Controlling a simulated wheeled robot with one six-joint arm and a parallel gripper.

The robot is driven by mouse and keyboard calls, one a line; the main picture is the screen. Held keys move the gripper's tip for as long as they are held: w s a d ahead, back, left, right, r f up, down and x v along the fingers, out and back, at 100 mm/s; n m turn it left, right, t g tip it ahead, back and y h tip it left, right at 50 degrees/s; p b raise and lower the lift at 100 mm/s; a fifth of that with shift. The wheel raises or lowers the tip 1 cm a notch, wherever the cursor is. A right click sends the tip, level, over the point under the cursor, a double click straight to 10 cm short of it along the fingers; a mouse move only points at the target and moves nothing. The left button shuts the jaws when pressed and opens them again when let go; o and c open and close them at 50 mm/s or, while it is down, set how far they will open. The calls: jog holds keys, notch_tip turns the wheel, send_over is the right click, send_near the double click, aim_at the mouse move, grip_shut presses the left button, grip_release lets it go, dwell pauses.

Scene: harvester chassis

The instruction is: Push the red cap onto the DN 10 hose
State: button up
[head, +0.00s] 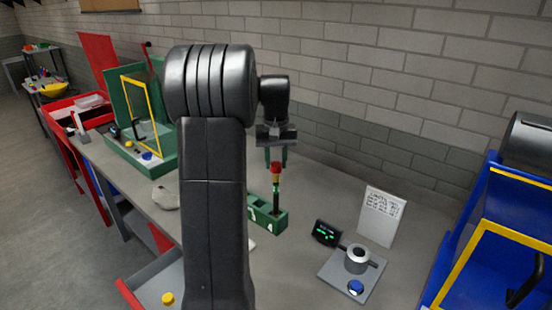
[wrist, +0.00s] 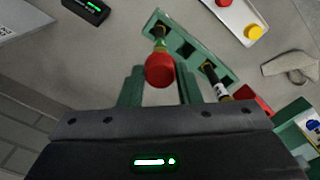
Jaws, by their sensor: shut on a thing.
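The red cap (head: 275,168) is between the green fingertips of my gripper (head: 276,160). In the wrist view the cap (wrist: 159,69) sits between the two fingers (wrist: 159,88), which are shut on it. In the wrist view this hose (wrist: 159,38) runs from the cap to the block (wrist: 187,47). The cap appears to meet the hose's top end; how deep it sits is hidden.
A second hose with a white label (wrist: 217,86) stands in the block. A white tray holds a yellow cap (wrist: 254,32). A grey cloth (wrist: 290,66) lies nearby. A display (head: 327,233), a grey fixture (head: 357,258) and a written card (head: 381,215) stand to the right.

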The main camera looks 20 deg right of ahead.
jog(key=o, duration=1)
jog(key=shift+r, duration=0.1)
notch_tip(320, 180, up, 14)
jog(key=shift+f+b, duration=0.15)
jog(key=shift+b, duration=0.4)
notch_tip(320, 180, down, 13)
jog(key=shift+f+p, duration=0.2)
jog(key=shift+p, duration=0.55)
jog(key=shift+r, duration=0.45)
